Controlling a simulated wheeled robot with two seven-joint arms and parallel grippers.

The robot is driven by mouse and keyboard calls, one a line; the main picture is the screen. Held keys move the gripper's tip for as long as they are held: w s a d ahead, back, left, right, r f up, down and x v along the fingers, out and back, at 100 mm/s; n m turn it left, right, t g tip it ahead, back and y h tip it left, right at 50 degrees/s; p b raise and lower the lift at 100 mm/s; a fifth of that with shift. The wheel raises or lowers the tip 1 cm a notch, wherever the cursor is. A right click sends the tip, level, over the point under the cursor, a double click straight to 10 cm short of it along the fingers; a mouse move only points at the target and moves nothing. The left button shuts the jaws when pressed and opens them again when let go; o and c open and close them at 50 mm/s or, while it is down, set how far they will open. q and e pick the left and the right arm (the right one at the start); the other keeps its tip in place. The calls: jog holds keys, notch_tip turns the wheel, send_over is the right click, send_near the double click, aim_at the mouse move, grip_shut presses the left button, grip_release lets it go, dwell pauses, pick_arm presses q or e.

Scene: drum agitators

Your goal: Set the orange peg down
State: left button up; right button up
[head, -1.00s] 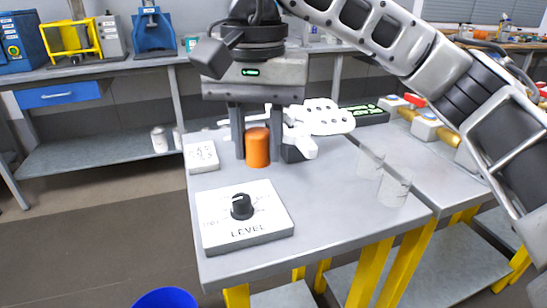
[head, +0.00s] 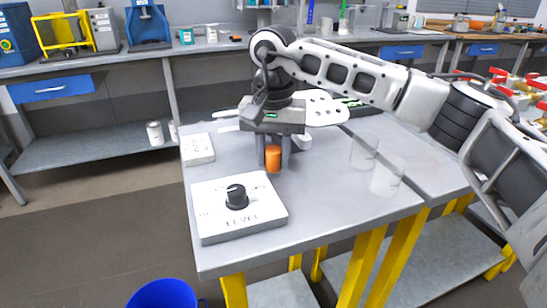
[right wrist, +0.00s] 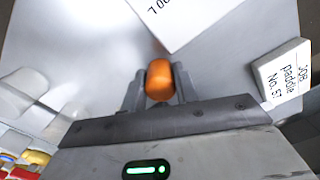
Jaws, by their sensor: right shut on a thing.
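The orange peg (head: 273,158) is upright between the fingers of my right gripper (head: 273,153), over the near grey table (head: 325,200). In the right wrist view the peg (right wrist: 159,80) sits between both fingers of my right gripper (right wrist: 160,92), which is shut on it. The peg's lower end is at or just above the tabletop; I cannot tell whether it touches. My left gripper is not in view.
A white LEVEL panel with a black knob (head: 237,197) lies in front of the peg. A white label block (head: 197,149) is to the left. Two clear beakers (head: 364,150) (head: 387,178) stand right. A white perforated paddle (head: 325,108) is behind.

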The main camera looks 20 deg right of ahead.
jog(key=shift+f, duration=0.55)
jog(key=shift+f, duration=0.2)
jog(key=o, duration=1)
jog(key=shift+r, duration=0.1)
